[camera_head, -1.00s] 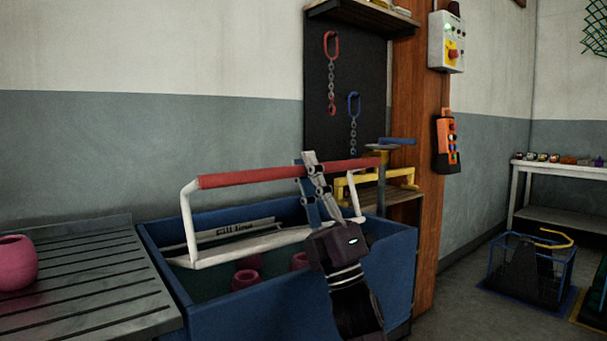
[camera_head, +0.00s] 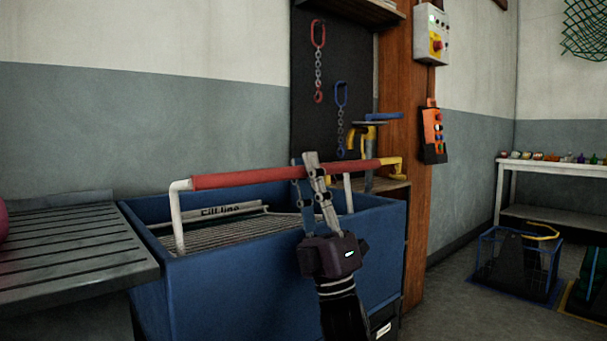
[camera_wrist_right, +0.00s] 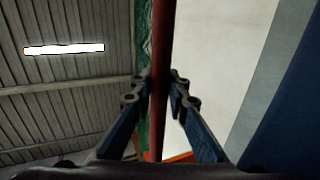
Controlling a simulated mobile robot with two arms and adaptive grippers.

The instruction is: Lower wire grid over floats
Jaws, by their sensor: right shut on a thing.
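The wire grid (camera_head: 225,234) sits inside the blue tank (camera_head: 235,285), below its rim, with the "fill line" label showing above it. White uprights rise from it to a red handle bar (camera_head: 245,178) above the tank. My right gripper (camera_head: 308,164) is shut on this bar, right of its middle. In the right wrist view the red bar (camera_wrist_right: 161,60) runs between the two fingers of my gripper (camera_wrist_right: 160,82). No floats show in the tank; whatever lies under the mesh is hidden. My left gripper is out of view.
A slatted metal table (camera_head: 70,245) adjoins the tank on the left, with a pink float (camera_head: 3,220) at the picture's edge. A wooden post (camera_head: 398,170) with an orange pendant control (camera_head: 433,135) stands right of the tank. Wire baskets (camera_head: 515,265) stand on the floor at right.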

